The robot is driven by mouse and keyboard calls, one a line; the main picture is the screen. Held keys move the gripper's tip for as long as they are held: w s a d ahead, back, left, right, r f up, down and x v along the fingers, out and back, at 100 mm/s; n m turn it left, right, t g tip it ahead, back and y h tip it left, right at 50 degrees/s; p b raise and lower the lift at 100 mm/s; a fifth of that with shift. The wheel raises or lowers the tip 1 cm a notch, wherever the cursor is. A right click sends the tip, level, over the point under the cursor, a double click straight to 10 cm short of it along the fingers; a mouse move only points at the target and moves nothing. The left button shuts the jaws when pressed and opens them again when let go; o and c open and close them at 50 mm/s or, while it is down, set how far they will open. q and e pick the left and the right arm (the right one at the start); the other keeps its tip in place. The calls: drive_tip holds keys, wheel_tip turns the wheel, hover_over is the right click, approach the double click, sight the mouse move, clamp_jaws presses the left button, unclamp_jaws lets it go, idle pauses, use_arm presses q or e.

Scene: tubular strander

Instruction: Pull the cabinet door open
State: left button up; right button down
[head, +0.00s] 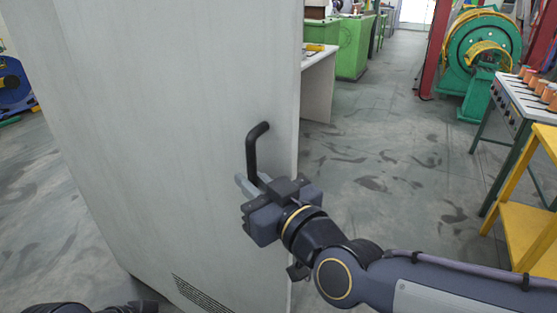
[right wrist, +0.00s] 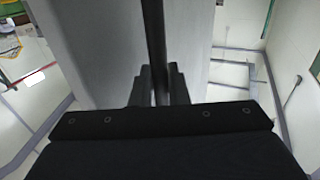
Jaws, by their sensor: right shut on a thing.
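The cabinet door (head: 190,100) is a tall, pale grey panel filling the left and middle of the head view. Its black bar handle (head: 257,145) stands upright near the door's right edge. My right gripper (head: 252,184) is shut on the lower part of the handle. In the right wrist view, the handle (right wrist: 155,40) runs down between the two fingers (right wrist: 160,88), with the grey panel behind it. I cannot tell from this view whether the door is ajar. Dark parts of my left arm show at the bottom left edge; its jaws cannot be made out.
A vent grille (head: 200,297) is low on the panel. A white table (head: 319,85) stands behind the door's right edge. A bench with spools (head: 515,95) and a yellow stand (head: 528,215) are at the right. The floor (head: 390,170) between is clear.

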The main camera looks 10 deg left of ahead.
drive_tip(key=shift+s+a+p, duration=0.25)
drive_tip(key=shift+s+a, duration=0.1)
drive_tip(key=shift+s, duration=0.3)
drive_tip(key=shift+s+a+p, duration=0.25)
drive_tip(key=shift+s+a, duration=0.1)
drive_tip(key=shift+s, duration=0.25)
drive_tip(key=shift+s+a+p, duration=0.25)
drive_tip(key=shift+s+a, duration=0.1)
drive_tip(key=shift+s, duration=0.3)
drive_tip(key=c, duration=1.8)
unclamp_jaws()
drive_tip(key=v, duration=0.7)
drive_tip(key=shift+s+d, duration=0.3)
drive_tip(key=shift+r, duration=0.1)
